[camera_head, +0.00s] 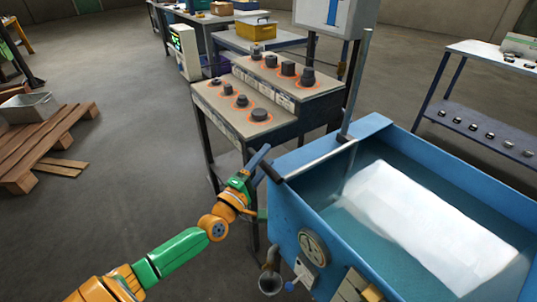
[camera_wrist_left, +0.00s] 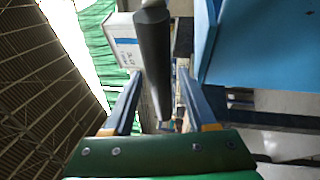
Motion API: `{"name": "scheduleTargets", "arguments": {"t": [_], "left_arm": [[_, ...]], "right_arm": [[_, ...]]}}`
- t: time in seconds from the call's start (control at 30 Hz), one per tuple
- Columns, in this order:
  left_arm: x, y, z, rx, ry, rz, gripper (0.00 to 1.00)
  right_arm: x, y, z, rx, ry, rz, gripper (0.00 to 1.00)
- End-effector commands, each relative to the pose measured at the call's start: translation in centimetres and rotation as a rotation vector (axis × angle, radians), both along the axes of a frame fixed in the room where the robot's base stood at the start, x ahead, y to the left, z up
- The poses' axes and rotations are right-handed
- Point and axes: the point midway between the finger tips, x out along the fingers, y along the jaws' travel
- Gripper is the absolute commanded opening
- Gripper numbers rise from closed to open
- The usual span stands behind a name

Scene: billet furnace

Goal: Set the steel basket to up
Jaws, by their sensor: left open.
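A blue tank (camera_head: 277,215) filled with water stands at the right in the head view. No steel basket can be made out in it; a bright white reflection covers much of the water. A lever with a steel rod (camera_head: 320,158) and a dark grip (camera_head: 271,172) reaches over the tank's left rim. My left gripper (camera_head: 260,168) is open beside the grip's end. In the left wrist view the dark grip (camera_wrist_left: 154,55) lies in line with the gap between my open blue fingers (camera_wrist_left: 158,85). I cannot tell whether they touch it. My right gripper is not in view.
A stepped bench (camera_head: 230,125) with dark round parts stands behind the tank. A gauge (camera_head: 313,248) and a pipe (camera_head: 270,277) are on the tank's front. A wooden pallet (camera_head: 40,150) carrying a grey metal bin (camera_head: 28,107) is at left. Floor between is clear.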

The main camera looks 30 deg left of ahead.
Motion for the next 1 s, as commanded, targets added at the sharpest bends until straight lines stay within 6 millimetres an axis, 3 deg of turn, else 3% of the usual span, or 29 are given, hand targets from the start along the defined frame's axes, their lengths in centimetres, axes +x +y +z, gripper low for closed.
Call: {"name": "scheduleTargets", "arguments": {"t": [0.2, 0.47, 0.5, 0.7, 1.0], "left_arm": [[1.9, 0.0, 0.2, 0.001, 0.001, 0.0, 0.57], [2.1, 0.0, 0.3, 0.001, 0.002, 0.0, 0.57], [2.1, 0.0, 0.3, 0.001, 0.002, 0.0, 0.54], [2.1, 0.0, 0.3, 0.001, 0.002, 0.0, 0.0], [2.1, 0.0, 0.3, 0.002, 0.002, 0.0, 0.0]], "right_arm": [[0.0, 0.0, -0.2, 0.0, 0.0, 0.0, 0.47], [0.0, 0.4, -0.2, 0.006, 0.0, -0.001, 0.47], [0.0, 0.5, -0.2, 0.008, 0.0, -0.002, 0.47], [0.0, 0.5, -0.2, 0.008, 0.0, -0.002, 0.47], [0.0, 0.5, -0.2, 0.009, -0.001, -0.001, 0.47]]}}
